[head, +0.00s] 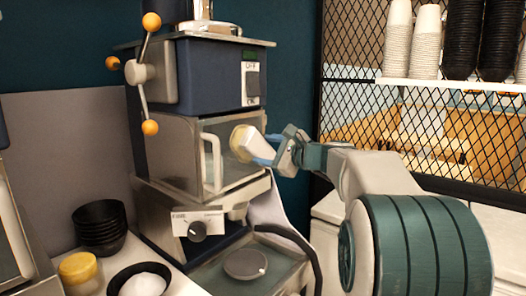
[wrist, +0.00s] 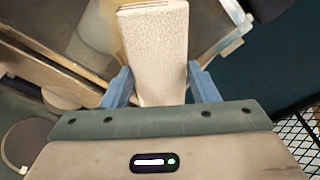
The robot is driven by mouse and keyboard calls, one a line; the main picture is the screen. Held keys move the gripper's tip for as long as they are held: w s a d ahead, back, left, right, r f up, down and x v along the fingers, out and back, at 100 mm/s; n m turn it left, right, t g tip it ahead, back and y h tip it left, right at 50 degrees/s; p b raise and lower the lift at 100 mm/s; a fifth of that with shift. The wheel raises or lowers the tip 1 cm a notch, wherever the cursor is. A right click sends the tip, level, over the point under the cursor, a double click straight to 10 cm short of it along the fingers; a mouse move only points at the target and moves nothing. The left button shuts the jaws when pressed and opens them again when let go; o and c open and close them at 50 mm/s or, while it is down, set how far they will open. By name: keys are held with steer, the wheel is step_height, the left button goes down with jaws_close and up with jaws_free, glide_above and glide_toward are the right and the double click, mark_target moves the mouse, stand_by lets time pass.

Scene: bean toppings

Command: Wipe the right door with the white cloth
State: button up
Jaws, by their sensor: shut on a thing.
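My gripper (head: 266,148) is shut on the white cloth (wrist: 153,58), a folded, cream-white pad between the two blue fingers in the wrist view. The cloth (head: 243,144) also shows in the head view, in front of the right door (head: 236,176). This door is a metal-framed glass panel on the front of the steel and dark blue machine, with a pale vertical handle (head: 211,163) to the left of the cloth. The cloth appears at or very near the glass; I cannot tell whether it touches. The cloth covers part of the door's right half.
An orange-knobbed lever (head: 142,72) sticks out at the machine's upper left. A control knob (head: 196,231) is below the door. Black bowls (head: 98,226) and a yellow-lidded jar (head: 79,272) stand at lower left. A mesh panel (head: 350,108) and stacked cups (head: 397,40) are at right.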

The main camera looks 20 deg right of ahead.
steer(key=shift+w+d, duration=0.3)
steer(key=shift+d, duration=0.05)
steer(key=shift+r+p, duration=0.75)
steer(key=shift+r, duration=0.25)
steer(key=shift+s+a+f+b, duration=0.15)
steer(key=shift+s+a+b, duration=0.35)
steer(key=shift+a+b, duration=0.2)
steer(key=shift+s+a+b, duration=0.55)
steer(key=shift+s+a, duration=0.35)
steer(key=shift+a, duration=0.3)
steer(key=shift+s+a+b, duration=0.6)
steer(key=shift+s+a, duration=0.3)
steer(key=shift+a, duration=0.35)
steer(key=shift+s+a+b, duration=0.55)
steer(key=shift+s+a, duration=0.35)
steer(key=shift+a, duration=0.3)
steer(key=shift+w+r+p, duration=0.1)
steer(key=shift+r+p, duration=0.7)
steer(key=shift+r, duration=0.3)
steer(key=shift+w+d+f, duration=0.1)
steer(key=shift+w+d, duration=0.4)
steer(key=shift+d, duration=0.25)
steer(key=shift+w+d, duration=0.5)
steer(key=shift+d, duration=0.25)
steer(key=w+d+p, duration=0.1)
steer(key=w+d, duration=0.3)
steer(key=d, duration=0.1)
steer(key=shift+d, duration=0.35)
steer(key=shift+w, duration=0.1)
